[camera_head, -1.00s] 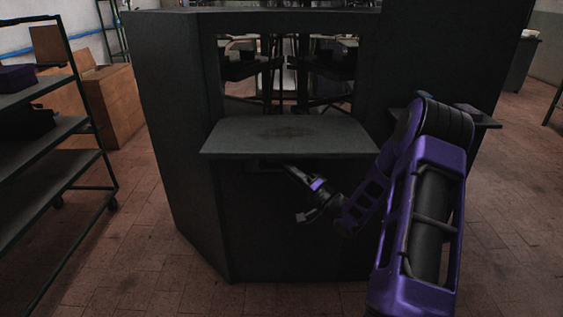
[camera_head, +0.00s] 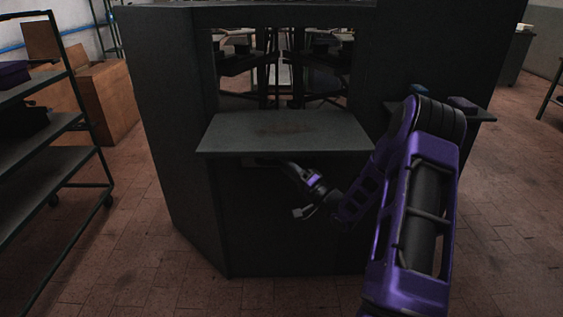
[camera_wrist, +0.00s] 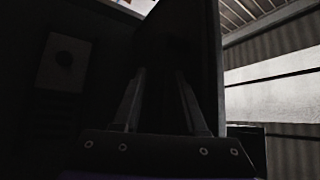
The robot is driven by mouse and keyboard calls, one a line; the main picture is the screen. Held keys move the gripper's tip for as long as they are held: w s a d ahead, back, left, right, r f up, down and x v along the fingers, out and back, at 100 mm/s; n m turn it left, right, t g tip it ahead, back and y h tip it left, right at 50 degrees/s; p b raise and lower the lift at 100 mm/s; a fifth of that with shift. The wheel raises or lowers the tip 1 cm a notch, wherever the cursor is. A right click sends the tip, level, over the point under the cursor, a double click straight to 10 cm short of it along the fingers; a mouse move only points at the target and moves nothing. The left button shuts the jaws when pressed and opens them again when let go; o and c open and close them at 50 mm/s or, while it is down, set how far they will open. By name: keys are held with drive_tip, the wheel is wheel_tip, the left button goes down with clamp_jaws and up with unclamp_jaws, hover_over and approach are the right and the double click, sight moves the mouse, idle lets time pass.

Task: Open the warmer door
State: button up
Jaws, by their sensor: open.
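The dark machine (camera_head: 165,130) stands ahead with a flat shelf (camera_head: 230,137) on its front. No warmer door can be clearly made out in the head view. My gripper (camera_head: 262,161) reaches under the shelf's front edge, with its tips mostly hidden in shadow. In the wrist view its two fingers (camera_wrist: 160,72) are apart, with nothing clearly held between them. A dark upright panel (camera_wrist: 205,55) rises beyond and right of the fingers; it may be the door, but I cannot tell. Whether the fingers touch it is too dark to see.
A wheeled rack (camera_head: 60,130) stands at the left, with a cardboard box (camera_head: 105,95) behind it. Floor (camera_head: 510,220) is clear at the right.

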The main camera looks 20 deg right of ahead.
drive_tip(key=v, duration=1.7)
drive_tip(key=shift+s, duration=0.2)
drive_tip(key=shift+d, duration=0.1)
